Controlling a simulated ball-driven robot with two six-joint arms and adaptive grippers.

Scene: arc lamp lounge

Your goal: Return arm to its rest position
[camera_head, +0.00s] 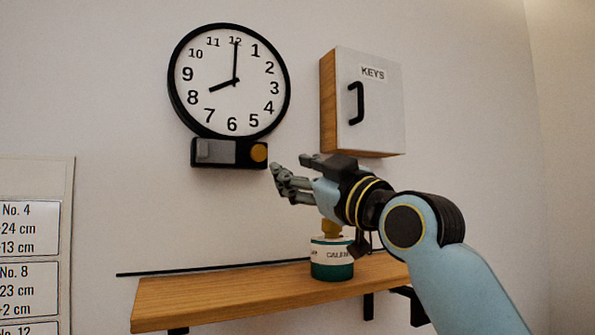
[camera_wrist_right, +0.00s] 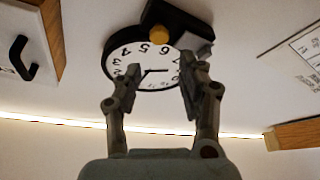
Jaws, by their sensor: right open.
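My right arm reaches in from the lower right in the head view. Its gripper (camera_head: 290,174) is raised in front of the wall, just below and right of the clock's control box. In the right wrist view the two fingers of the gripper (camera_wrist_right: 162,85) stand apart with nothing between them, and the clock face shows behind them. My left gripper is not in either view.
A round clock (camera_head: 230,82) hangs above a black box (camera_head: 228,153) with an orange button. A key cabinet (camera_head: 375,100) is closed. A wooden shelf (camera_head: 220,298) bears a green and white container (camera_head: 331,262), partly behind my arm. A chart (camera_head: 30,230) hangs at left.

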